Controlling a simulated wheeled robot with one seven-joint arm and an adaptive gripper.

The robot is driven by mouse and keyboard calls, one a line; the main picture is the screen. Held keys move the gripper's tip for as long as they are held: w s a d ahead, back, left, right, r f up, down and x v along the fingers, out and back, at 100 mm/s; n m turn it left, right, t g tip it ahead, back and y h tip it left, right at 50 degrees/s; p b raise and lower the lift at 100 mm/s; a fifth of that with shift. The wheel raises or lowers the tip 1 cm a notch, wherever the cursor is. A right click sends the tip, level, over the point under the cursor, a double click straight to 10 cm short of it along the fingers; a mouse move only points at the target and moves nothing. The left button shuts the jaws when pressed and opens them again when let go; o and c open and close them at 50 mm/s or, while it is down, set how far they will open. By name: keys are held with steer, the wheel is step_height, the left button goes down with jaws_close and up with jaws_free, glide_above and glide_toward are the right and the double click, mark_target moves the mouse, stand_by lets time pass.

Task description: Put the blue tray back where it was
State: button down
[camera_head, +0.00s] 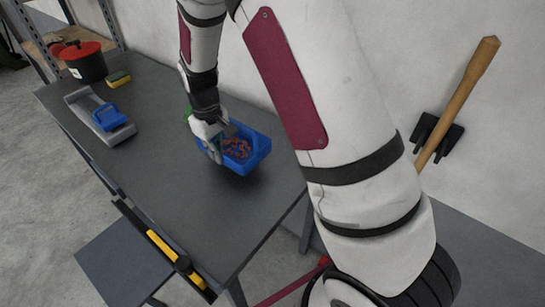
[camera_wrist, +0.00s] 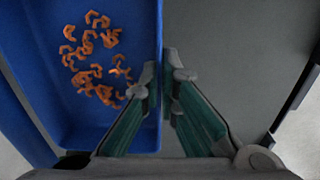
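The blue tray (camera_head: 262,150) is near the middle of the grey table, with several copper-coloured coil pieces (camera_head: 237,148) inside. My gripper (camera_head: 216,140) is at its left wall in the head view. In the wrist view, the blue tray (camera_wrist: 90,12) fills the left side, and the pieces (camera_wrist: 97,60) lie loose on its floor. My gripper's fingertips (camera_wrist: 167,72) pinch the tray's wall, one finger inside and one outside. A dark shadow lies under the tray; I cannot tell for sure whether it is lifted off the table.
The grey table (camera_head: 150,190) has clear room in front and left of the tray. A grey carrier (camera_head: 83,106) with a blue object (camera_head: 109,117), a yellow-green sponge (camera_head: 118,79) and a black pot with red lid (camera_head: 84,61) stand at the far left.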

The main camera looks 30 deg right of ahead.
mark_target(267, 155)
steer(key=s+d, duration=0.1)
steer(key=d, duration=0.3)
steer(key=s+d+p, duration=0.1)
steer(key=s+d, duration=0.1)
steer(key=d, duration=0.2)
steer(key=s+d+f+p, duration=0.1)
steer(key=d, duration=0.3)
steer(key=shift+s+d+f, duration=0.1)
steer(key=shift+s+d, duration=0.3)
steer(key=shift+f+p, duration=0.35)
steer(key=shift+f, duration=1.4)
steer(key=shift+f, duration=0.15)
steer(key=c, duration=1.8)
jaws_free()
